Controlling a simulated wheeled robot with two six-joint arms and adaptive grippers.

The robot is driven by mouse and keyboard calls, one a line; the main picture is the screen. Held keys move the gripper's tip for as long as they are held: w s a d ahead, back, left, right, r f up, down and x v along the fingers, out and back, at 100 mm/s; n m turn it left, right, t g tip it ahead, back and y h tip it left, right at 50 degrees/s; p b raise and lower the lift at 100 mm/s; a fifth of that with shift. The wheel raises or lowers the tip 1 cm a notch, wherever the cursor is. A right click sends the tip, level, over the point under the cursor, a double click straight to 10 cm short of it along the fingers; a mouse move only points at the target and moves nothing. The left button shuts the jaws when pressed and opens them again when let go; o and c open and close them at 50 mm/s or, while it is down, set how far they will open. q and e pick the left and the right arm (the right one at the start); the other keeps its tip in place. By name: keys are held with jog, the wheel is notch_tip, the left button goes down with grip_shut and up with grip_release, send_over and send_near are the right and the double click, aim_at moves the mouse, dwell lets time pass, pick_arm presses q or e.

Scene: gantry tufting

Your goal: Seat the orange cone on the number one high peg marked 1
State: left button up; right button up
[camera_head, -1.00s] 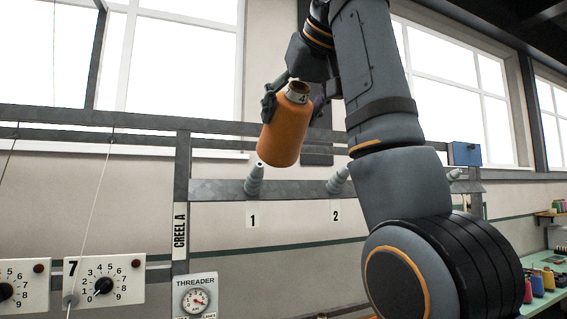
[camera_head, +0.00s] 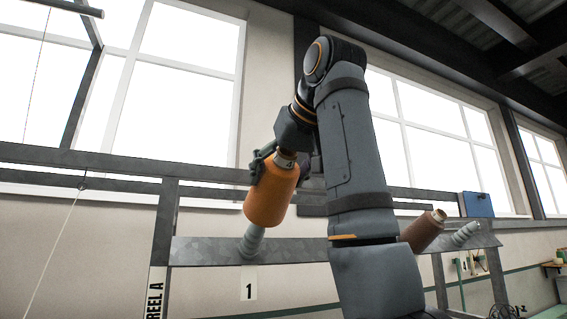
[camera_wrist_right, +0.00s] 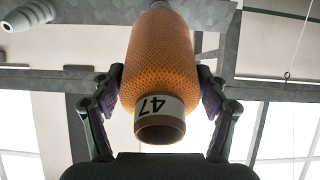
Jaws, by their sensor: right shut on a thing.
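The orange cone (camera_head: 268,200) is tilted, with its labelled narrow end up and its wide end down toward the left. My right gripper (camera_head: 273,170) is shut on it near the narrow end. In the right wrist view the two fingers (camera_wrist_right: 157,100) flank the cone (camera_wrist_right: 160,55), and its paper label reads 47. The grey number one peg (camera_head: 252,241) sticks out from the rail above the plate marked 1 (camera_head: 249,284). The cone's wide end overlaps the peg's tip in the head view; I cannot tell whether it is around it. My left gripper is out of view.
A grey metal rail (camera_head: 205,250) carries the pegs. A brown cone (camera_head: 422,232) sits on the rail to the right, beside a bare grey peg (camera_head: 465,234). My right arm hides the rail's middle. A blue box (camera_head: 477,204) is at the far right.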

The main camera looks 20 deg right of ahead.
jog(key=shift+x, duration=0.9)
jog(key=shift+p, duration=0.3)
jog(key=shift+w+f, duration=0.1)
jog(key=shift+f, duration=0.3)
jog(key=x, duration=0.3)
jog(key=shift+w+f, duration=0.4)
jog(key=shift+w, duration=0.05)
jog(key=shift+x, duration=1.45)
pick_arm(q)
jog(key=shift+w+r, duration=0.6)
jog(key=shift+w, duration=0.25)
pick_arm(e)
jog(key=shift+f+x, duration=0.2)
jog(key=shift+x, duration=0.65)
jog(key=shift+f+x, duration=0.15)
jog(key=shift+x, duration=0.7)
jog(key=shift+s, duration=0.25)
